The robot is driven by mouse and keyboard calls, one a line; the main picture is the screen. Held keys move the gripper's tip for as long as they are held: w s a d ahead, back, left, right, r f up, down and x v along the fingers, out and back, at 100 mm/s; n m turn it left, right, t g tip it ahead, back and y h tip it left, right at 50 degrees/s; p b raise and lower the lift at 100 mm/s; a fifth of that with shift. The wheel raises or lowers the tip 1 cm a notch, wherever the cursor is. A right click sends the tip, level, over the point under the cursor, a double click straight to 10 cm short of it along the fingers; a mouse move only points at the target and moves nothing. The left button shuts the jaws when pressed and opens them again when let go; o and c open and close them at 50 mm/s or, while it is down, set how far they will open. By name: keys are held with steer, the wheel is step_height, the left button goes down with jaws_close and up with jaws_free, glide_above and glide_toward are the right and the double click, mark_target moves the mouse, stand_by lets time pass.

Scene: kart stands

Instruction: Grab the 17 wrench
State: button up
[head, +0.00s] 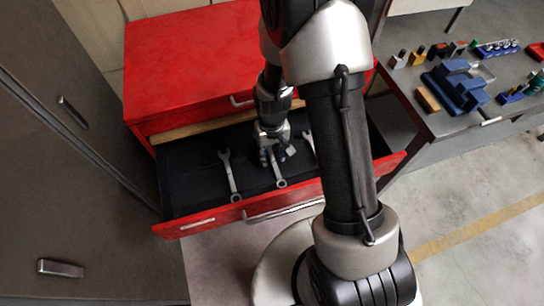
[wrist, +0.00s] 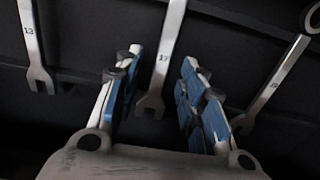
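The 17 wrench (wrist: 160,65) is a silver wrench marked 17, lying in the open red drawer (head: 190,222) on its dark lining. In the wrist view it runs between the two blue-padded fingers of my gripper (wrist: 160,68), its open jaw end near the palm. In the head view the wrench (head: 278,172) is the middle one, partly hidden under my gripper (head: 277,157). My gripper is open, with a gap between each finger and the wrench.
A workbench (head: 440,121) with a blue vise (head: 457,87) stands at the right.

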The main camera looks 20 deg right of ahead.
steer(key=shift+f, duration=0.25)
steer(key=shift+c, duration=0.4)
jaws_close()
stand_by(0.4)
